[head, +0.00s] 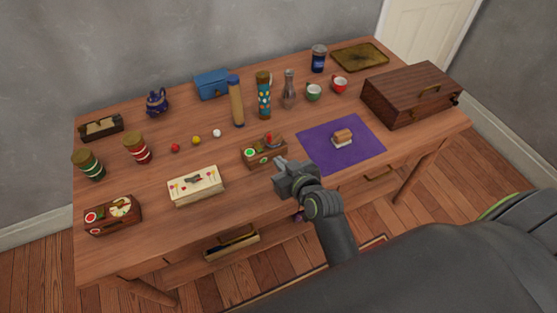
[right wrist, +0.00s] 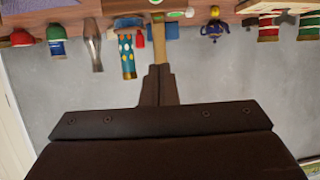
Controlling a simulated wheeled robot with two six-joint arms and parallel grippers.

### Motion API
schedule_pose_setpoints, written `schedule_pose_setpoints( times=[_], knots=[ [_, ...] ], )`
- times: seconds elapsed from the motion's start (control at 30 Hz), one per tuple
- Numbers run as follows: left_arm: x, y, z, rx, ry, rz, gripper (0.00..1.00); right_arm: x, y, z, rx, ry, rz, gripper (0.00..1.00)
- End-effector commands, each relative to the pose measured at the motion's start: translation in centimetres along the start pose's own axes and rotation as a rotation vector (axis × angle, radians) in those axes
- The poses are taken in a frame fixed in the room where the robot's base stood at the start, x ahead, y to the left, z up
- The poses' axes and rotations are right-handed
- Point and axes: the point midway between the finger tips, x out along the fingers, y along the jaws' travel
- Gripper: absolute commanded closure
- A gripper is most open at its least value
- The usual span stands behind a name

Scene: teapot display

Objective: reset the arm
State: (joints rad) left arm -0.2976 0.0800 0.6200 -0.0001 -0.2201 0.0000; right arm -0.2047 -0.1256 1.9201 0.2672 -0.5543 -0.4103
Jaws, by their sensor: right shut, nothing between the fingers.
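My right gripper (head: 284,172) is in the middle of the head view, in front of the small wooden box (head: 264,154) with a green and a red spot. It is by the table's front edge. In the right wrist view its fingers (right wrist: 159,72) are together with nothing between them. The dark blue teapot (head: 157,102) stands at the back left of the table; it also shows in the right wrist view (right wrist: 215,31). My left gripper is not in view.
The wooden table (head: 235,165) holds a purple mat (head: 315,150) with a small block (head: 343,138), a brown case (head: 415,92), a cream box (head: 195,186), and several jars and bottles. A drawer (head: 232,244) is partly open below the front edge.

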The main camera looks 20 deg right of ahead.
Motion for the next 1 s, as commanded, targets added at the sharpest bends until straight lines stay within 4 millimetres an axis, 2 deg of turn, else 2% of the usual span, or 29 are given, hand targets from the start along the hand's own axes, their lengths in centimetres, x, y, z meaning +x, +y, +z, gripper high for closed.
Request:
schedule_pose_setpoints(
  times=[0.43, 0.57, 0.67, 0.83, 1.0],
  knots=[
    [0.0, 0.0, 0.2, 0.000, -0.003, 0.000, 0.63, 0.0, 0.0, 0.0, 0.000, -0.001, 0.000, 1.00],
    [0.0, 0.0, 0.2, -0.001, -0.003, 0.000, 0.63, -0.8, 0.4, 0.7, -0.005, -0.039, -0.001, 1.00],
    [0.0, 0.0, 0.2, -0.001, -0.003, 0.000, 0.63, -2.9, 1.3, 2.4, -0.012, -0.133, -0.001, 1.00],
    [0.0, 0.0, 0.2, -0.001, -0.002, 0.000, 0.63, -9.3, 3.7, 6.3, -0.012, -0.391, 0.035, 1.00],
    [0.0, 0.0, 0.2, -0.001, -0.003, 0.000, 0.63, -15.2, 5.5, 8.6, 0.002, -0.596, 0.099, 1.00]
  ],
)
